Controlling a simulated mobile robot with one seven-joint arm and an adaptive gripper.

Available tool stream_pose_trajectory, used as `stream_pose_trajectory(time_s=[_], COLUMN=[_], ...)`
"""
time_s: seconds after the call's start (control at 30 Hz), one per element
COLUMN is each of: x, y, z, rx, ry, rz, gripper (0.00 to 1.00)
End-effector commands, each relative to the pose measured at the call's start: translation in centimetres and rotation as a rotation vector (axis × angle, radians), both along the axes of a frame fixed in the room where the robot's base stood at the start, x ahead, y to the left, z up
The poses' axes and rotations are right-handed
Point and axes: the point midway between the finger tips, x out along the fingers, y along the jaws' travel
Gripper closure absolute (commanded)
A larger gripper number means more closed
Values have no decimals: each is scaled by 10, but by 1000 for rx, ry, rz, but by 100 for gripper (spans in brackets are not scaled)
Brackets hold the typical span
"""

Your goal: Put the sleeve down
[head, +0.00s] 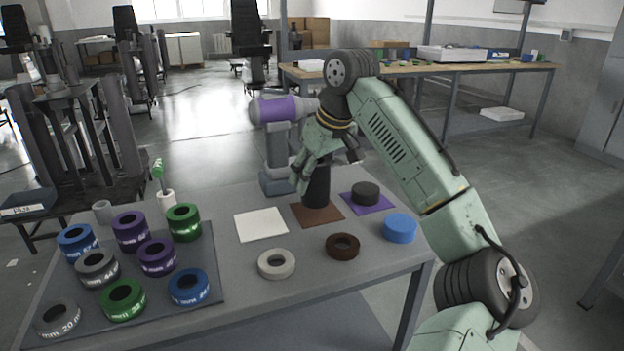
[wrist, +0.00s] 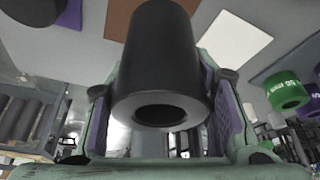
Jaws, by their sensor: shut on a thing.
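The black sleeve (head: 317,187) is a dark hollow cylinder, upright at the brown mat (head: 330,216) on the table. My gripper (head: 326,160) is shut on its upper part from above. In the wrist view the sleeve (wrist: 158,60) sits between the two purple-padded fingers of my gripper (wrist: 160,115), its open end facing the camera. The brown mat (wrist: 118,22) shows behind it. The sleeve's lower end is over the mat in the head view; I cannot tell whether it touches.
A white mat (head: 261,226) lies left of the brown one; a purple mat (head: 381,207) bearing a black disc (head: 366,192) lies right. White (head: 276,272), brown (head: 343,252) and blue (head: 400,229) rings lie in front. A dark tray (head: 205,255) holds several labelled rings. A grey-purple device (head: 278,150) stands behind.

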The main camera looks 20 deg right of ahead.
Motion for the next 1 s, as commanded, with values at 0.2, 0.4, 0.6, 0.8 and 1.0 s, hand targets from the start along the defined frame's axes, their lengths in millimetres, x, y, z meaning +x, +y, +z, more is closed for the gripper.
stream_pose_trajectory(time_s=[0.2,0.4,0.6,0.8,1.0], x=[17,21,22,22,22], y=[-6,-9,-8,-7,-7], z=[1,-24,-36,-36,-40], rx=[1,0,1,1,1], ry=[-3,0,-3,-3,0], rz=[0,0,1,1,0], gripper=[86,86,86,86,47])
